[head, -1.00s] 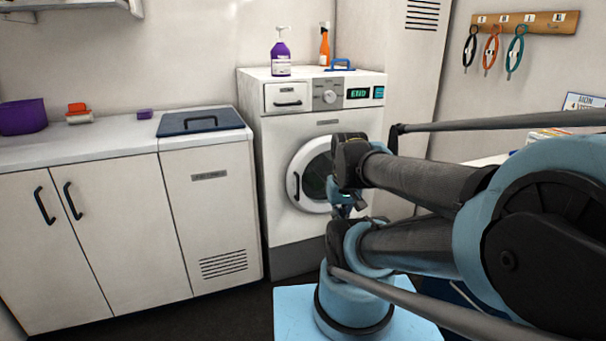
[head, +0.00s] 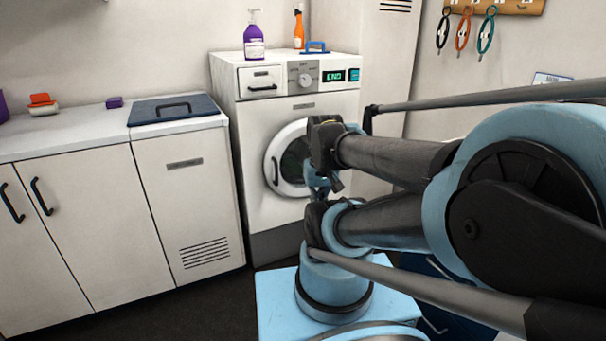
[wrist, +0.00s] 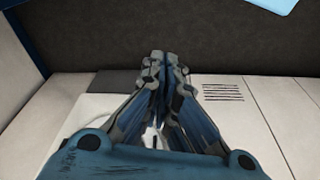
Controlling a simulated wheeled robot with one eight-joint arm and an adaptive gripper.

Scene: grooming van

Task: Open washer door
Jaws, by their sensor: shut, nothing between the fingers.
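The white washer (head: 225,125) stands against the back wall, its display reading END. Its round door (head: 291,124) looks closed, with a dark glass centre and a black curved handle (head: 274,172) on its left side. My arm covers the right part of the door. My gripper (head: 319,184) hangs in front of the door's lower right, to the right of the handle and apart from it in the picture. In the wrist view my gripper (wrist: 165,58) has its fingers together and empty. The handle cannot be made out there.
A low cabinet with a vent (head: 205,252) stands left of the washer, with a dark blue lidded top (head: 172,109). A purple pump bottle (head: 253,38), an orange spray bottle (head: 299,30) and a blue-handled item (head: 316,47) are on the washer. Dark floor lies in front.

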